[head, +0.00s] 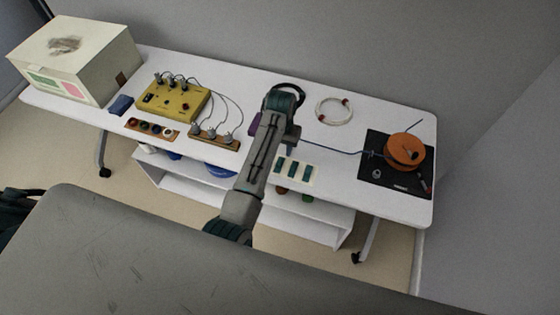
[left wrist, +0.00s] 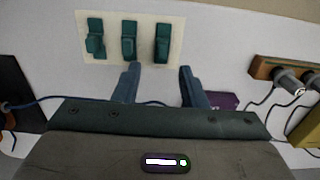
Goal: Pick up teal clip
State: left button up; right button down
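Three teal clips stand in a row on a cream card (head: 287,179) near the table's front edge. In the head view they are a left clip (head: 280,165), a middle clip (head: 293,168) and a right clip (head: 305,171). The left wrist view shows the same row as clips (left wrist: 95,38), (left wrist: 129,41) and (left wrist: 162,43) on the card. My left gripper (left wrist: 158,72) is open and empty, its fingertips just short of the card and apart from the clips. In the head view my arm hides much of that gripper. My right gripper is not in view.
A yellow box (head: 175,100) with wires and a wooden strip (head: 215,136) stand left of my arm. A purple item (left wrist: 222,101) lies beside the gripper. A black mat (head: 372,176) with an orange spool (head: 404,150) is at right, a white cable ring (head: 334,111) at back.

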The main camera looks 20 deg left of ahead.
aim_at(279, 161)
pick_arm(q)
jog(key=shift+f, duration=0.6)
jog(key=f+p, duration=0.1)
jog(key=f, duration=0.1)
jog(key=f+p, duration=0.1)
jog(key=f, duration=0.1)
jog(key=shift+s+a+f, duration=0.2)
jog(key=shift+f, duration=0.3)
grip_shut()
